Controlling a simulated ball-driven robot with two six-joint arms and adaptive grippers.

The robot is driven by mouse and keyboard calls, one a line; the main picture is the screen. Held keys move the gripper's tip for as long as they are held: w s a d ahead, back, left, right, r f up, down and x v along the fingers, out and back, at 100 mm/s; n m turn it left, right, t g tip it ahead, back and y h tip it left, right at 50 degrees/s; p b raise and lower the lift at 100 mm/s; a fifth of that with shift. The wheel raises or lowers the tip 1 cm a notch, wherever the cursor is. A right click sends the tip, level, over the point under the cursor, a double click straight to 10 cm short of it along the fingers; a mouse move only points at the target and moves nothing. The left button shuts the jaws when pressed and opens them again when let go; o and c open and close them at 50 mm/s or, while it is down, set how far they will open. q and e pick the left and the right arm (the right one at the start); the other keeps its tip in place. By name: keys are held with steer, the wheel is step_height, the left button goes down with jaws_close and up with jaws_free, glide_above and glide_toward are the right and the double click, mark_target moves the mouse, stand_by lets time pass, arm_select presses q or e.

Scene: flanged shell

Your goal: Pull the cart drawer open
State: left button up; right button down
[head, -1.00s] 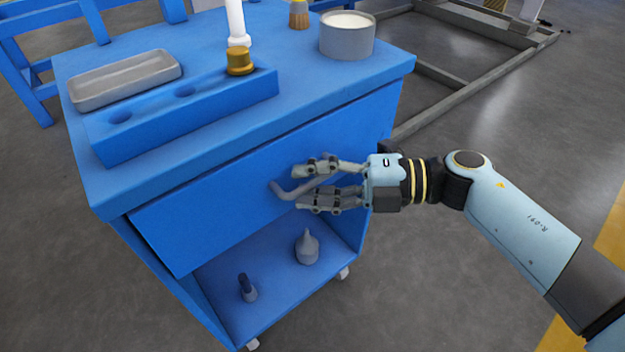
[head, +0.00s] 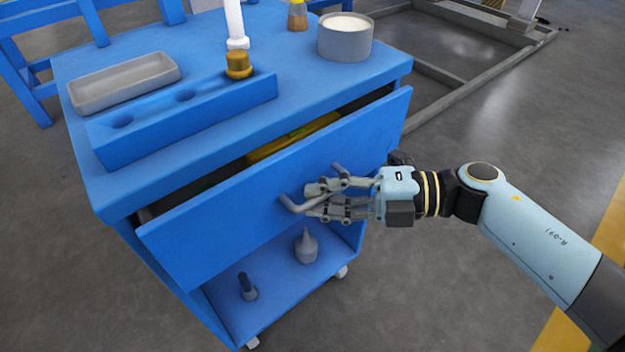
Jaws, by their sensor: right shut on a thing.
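The blue cart (head: 85,190) stands in the middle of the head view. Its blue drawer (head: 205,240) is partly open, with a gap behind the top edge of its front. Something yellow (head: 290,138) shows inside through the gap. The grey bar handle (head: 292,204) is on the drawer front. My right gripper (head: 318,197) is shut on the handle, reaching in from the right. Its fingers hide the middle of the handle. My left gripper is not in view.
The floor at right is clear near my arm.

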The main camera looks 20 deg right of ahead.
steer(key=s+d+p, duration=0.2)
steer(key=s+d, duration=0.1)
steer(key=s, duration=0.7)
steer(key=s+d+p, duration=0.2)
steer(key=s+d, duration=0.2)
steer(key=s, duration=0.6)
steer(key=shift+s+d+r, duration=0.15)
steer(key=shift+d+r, duration=0.05)
steer(key=c, duration=1.4)
jaws_free()
steer(key=shift+f, duration=0.1)
steer(key=shift+s+d, duration=0.1)
steer(key=v, duration=1.1)
steer(key=shift+d, duration=0.45)
